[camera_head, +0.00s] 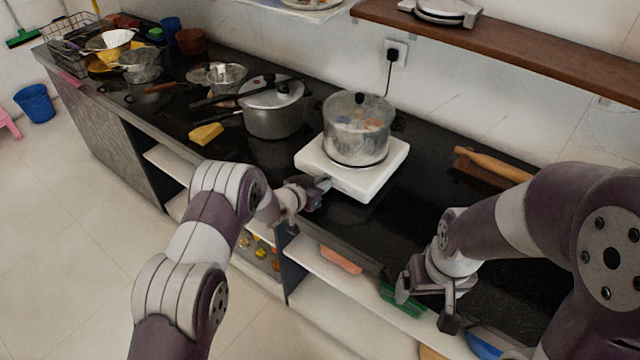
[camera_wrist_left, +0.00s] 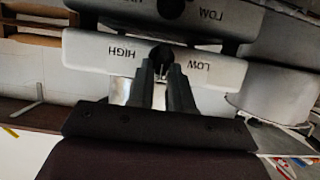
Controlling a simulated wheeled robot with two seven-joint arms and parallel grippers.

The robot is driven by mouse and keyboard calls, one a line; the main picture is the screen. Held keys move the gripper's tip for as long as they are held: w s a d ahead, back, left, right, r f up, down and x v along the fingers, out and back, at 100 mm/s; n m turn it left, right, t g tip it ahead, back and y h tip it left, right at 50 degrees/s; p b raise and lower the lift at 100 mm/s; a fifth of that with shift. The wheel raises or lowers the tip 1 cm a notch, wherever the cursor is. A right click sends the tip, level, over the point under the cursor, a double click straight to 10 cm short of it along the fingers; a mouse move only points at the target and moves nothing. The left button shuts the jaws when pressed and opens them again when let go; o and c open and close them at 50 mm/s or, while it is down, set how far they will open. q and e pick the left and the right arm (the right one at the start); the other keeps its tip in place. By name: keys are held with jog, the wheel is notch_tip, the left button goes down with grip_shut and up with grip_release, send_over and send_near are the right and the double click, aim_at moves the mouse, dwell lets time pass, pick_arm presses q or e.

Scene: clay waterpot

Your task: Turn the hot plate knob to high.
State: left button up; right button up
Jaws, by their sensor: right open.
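My left gripper (camera_head: 322,187) is at the hot plate's front edge. In the left wrist view its two fingers (camera_wrist_left: 162,66) sit close together on either side of the knob and appear shut on it. The knob's pointer is hidden. My right gripper (camera_head: 428,298) is open and empty by the counter's front edge, right of the hot plate.
A rolling pin (camera_head: 492,164) lies to the right. The counter right of the hot plate is mostly clear.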

pick_arm(q)
grip_shut()
jog(key=shift+d+f+m+t+b, duration=0.1)
jog(key=shift+f+m+t+b, duration=0.3)
jog(key=shift+b, duration=0.7)
jog(key=m+b, duration=0.1)
jog(key=y+b, duration=0.1)
jog(key=b, duration=0.1)
jog(key=m+t+b, duration=0.1)
jog(key=shift+s+d+m+y+b, duration=0.25)
jog(key=shift+s+m+y+b, duration=0.05)
jog(key=shift+b, duration=0.1)
jog(key=shift+s+d+r+m+t+y+b, duration=0.15)
jog(key=shift+m+t+y+b, duration=0.15)
jog(key=shift+m+b, duration=0.7)
jog(key=shift+n, duration=0.3)
